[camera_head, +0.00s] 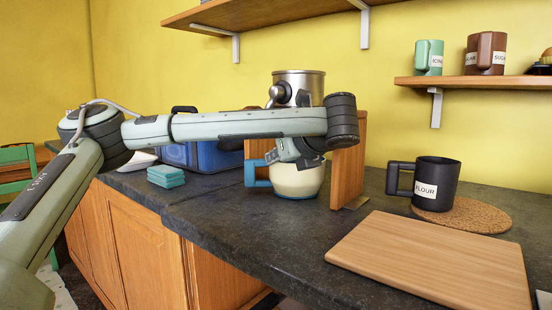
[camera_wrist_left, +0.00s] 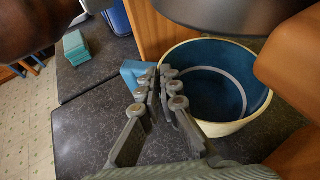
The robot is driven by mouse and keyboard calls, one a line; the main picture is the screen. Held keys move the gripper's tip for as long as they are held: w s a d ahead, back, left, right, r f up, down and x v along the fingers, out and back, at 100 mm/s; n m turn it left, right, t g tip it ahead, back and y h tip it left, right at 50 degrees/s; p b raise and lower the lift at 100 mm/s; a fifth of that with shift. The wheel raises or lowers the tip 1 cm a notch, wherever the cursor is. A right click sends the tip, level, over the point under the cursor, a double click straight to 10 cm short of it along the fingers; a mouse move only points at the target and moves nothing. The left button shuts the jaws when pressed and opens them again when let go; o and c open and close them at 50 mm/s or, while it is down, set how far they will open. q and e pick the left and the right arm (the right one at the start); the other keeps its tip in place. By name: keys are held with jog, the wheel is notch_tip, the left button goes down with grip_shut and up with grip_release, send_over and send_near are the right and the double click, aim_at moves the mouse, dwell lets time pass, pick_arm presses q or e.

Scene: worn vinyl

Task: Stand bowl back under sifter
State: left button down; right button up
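The cream bowl (camera_head: 298,181) has a blue inside and a blue handle (camera_head: 257,174) on its left. It stands upright at the counter, between the wooden side boards (camera_head: 348,172) of a stand. The metal sifter (camera_head: 298,88) is above it, partly hidden by my left arm. My left gripper (camera_head: 297,158) points down at the bowl's rim. In the left wrist view its fingers (camera_wrist_left: 158,85) are close together at the left rim of the bowl (camera_wrist_left: 216,84), beside the handle, and look shut on it. The exact contact is hidden. My right gripper is not in view.
A wooden board (camera_head: 435,262) lies at the front right. A black flour mug (camera_head: 435,180) stands on a cork mat (camera_head: 470,217). A teal sponge stack (camera_head: 165,177) and a blue crate (camera_head: 185,155) are left of the stand. Shelves hang above.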

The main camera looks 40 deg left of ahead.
pick_arm(q)
jog(key=c, duration=1.7)
grip_release()
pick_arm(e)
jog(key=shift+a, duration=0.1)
pick_arm(q)
jog(key=shift+r, duration=0.1)
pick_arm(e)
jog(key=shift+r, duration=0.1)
pick_arm(q)
jog(key=shift+d+r, duration=0.15)
jog(key=shift+b+v, duration=0.45)
jog(key=shift+v, duration=5.45)
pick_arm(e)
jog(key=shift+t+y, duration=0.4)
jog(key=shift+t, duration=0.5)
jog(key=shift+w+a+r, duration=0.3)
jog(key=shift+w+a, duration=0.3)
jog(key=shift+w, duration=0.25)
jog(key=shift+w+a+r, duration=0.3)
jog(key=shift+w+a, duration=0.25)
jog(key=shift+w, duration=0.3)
pick_arm(q)
jog(key=shift+s, duration=0.15)
